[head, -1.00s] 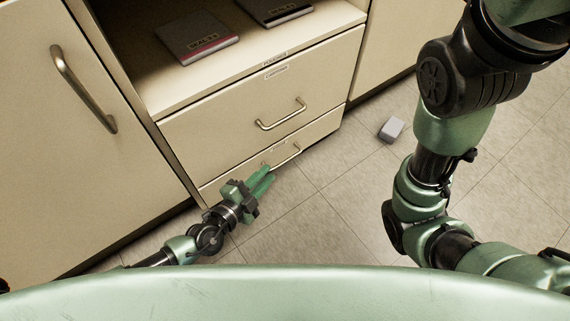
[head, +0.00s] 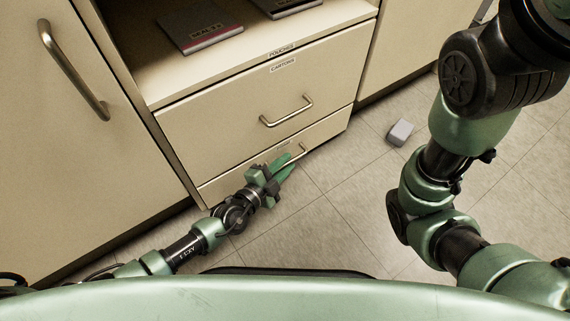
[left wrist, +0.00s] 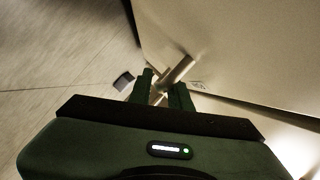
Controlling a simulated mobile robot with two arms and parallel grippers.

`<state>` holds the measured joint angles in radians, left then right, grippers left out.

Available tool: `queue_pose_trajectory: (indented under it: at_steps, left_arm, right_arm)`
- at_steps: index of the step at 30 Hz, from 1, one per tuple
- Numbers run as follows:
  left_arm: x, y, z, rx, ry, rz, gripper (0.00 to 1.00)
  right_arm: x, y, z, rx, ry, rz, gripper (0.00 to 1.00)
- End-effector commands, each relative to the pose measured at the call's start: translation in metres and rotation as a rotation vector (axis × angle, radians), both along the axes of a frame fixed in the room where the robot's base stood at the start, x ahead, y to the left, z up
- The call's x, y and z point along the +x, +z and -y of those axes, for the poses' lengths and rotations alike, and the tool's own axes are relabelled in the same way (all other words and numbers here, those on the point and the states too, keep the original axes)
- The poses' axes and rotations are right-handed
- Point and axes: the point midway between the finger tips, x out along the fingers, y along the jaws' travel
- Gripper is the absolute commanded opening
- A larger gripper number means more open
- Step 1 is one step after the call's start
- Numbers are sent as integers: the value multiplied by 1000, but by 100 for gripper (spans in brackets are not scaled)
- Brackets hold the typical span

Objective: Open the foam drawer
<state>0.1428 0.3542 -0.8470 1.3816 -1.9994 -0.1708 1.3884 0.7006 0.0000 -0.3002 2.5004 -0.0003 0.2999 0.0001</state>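The bottom drawer (head: 235,180) of the cabinet is closed, flush with the front above. Its small label (head: 283,146) is too small to read in the head view. Its metal bar handle (head: 304,149) is partly hidden by my left gripper (head: 288,164). In the left wrist view the handle (left wrist: 179,69) runs down between the two green fingers of my left gripper (left wrist: 161,85). The fingers stand apart, one on each side of the bar, and I see no firm grip. My right arm shows at the right, but its gripper is out of the picture.
Above is a closed drawer labelled cartons (head: 250,110) with its own handle (head: 287,112). An open shelf holds two dark flat packs (head: 200,28). A small grey block (head: 401,132) lies on the tiled floor, right of the drawers. The floor before the drawer is otherwise clear.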

Motion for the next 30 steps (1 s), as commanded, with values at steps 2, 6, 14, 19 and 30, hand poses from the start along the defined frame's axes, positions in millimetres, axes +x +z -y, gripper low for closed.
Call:
queue_pose_trajectory:
  at_steps: [2, 6, 14, 19, 30]
  left_arm:
    - [0, 0, 0, 0, 0, 0, 19]
    - [0, 0, 0, 0, 0, 0, 0]
    - [0, 0, 0, 0, 0, 0, 0]
    - [0, 0, 0, 0, 0, 0, 0]
    - [0, 0, 0, -1, 1, 0, 0]
  right_arm:
    - [0, 0, 0, 0, 0, 0, 0]
    - [0, 0, 0, 0, 0, 0, 0]
    - [0, 0, 0, 0, 0, 1, 0]
    - [0, 0, 0, 0, 0, 1, 0]
    - [0, 0, 0, 0, 0, 0, 0]
